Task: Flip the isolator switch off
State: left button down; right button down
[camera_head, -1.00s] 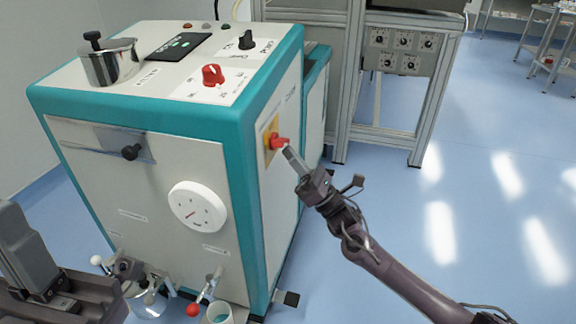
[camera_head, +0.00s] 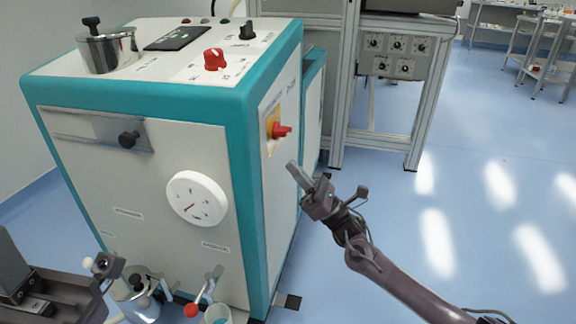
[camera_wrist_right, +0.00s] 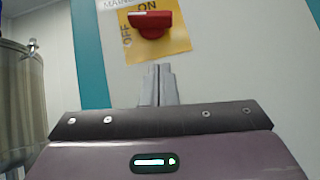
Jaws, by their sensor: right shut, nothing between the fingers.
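The isolator switch is a red rotary handle (camera_head: 281,130) on a yellow plate (camera_head: 270,138) on the machine's right side. In the right wrist view the handle (camera_wrist_right: 150,22) lies horizontal, with a white mark toward its left end. "ON" is printed above it and "OFF" at its left. My right gripper (camera_head: 293,167) is shut and empty, below the handle and apart from it. Its fingers (camera_wrist_right: 158,85) also show below the yellow plate in the wrist view. My left gripper (camera_head: 25,285) is partly in view at the lower left; its fingers are not clear.
The teal-edged machine (camera_head: 140,95) carries a metal pot (camera_head: 107,52), a red knob (camera_head: 214,60) and a round white gauge (camera_head: 197,198). Valves and a cup (camera_head: 217,315) are at its lower front. A metal frame (camera_head: 340,100) stands behind. Blue floor (camera_head: 390,200) at the right is clear.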

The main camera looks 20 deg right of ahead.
jog(key=v, duration=0.8)
jog(key=shift+s+d+r+p, duration=0.15)
jog(key=shift+s+d+p, duration=0.05)
jog(key=shift+s+p, duration=0.2)
jog(key=shift+w, duration=0.1)
